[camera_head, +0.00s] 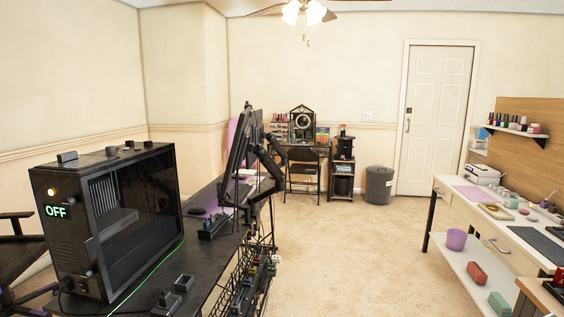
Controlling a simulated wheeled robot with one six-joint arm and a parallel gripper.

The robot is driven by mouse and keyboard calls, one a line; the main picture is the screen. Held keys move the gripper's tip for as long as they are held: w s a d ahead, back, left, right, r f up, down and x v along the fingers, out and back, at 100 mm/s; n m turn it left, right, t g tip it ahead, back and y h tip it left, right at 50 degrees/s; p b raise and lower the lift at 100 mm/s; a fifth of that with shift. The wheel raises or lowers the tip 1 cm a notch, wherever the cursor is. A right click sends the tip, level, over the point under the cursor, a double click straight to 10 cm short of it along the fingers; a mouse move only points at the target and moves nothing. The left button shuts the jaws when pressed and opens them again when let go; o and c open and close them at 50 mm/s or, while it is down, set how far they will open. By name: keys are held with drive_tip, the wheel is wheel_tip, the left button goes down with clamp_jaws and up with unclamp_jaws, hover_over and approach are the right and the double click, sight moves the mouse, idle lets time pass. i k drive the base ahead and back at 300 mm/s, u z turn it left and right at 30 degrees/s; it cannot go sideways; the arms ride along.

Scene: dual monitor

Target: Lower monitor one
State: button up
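Monitors on black arms stand on the black desk (205,262), seen nearly edge-on from behind and the side. The nearer monitor (237,170) is dark and tilted, and a black jointed monitor arm (268,172) holds it above the desk. A second panel (256,128) shows partly behind it, mostly hidden. I cannot tell which of them is monitor one. My gripper is not in view.
A black computer case (110,220) with a lit "OFF" display fills the near left of the desk. A wire tray (250,275) hangs at the desk's edge. Carpet (350,250) is clear between the desk and the white workbench (490,225) at right.

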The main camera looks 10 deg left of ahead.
sight(266, 159)
drive_tip(key=i, duration=3.85)
drive_tip(key=u, duration=2.15)
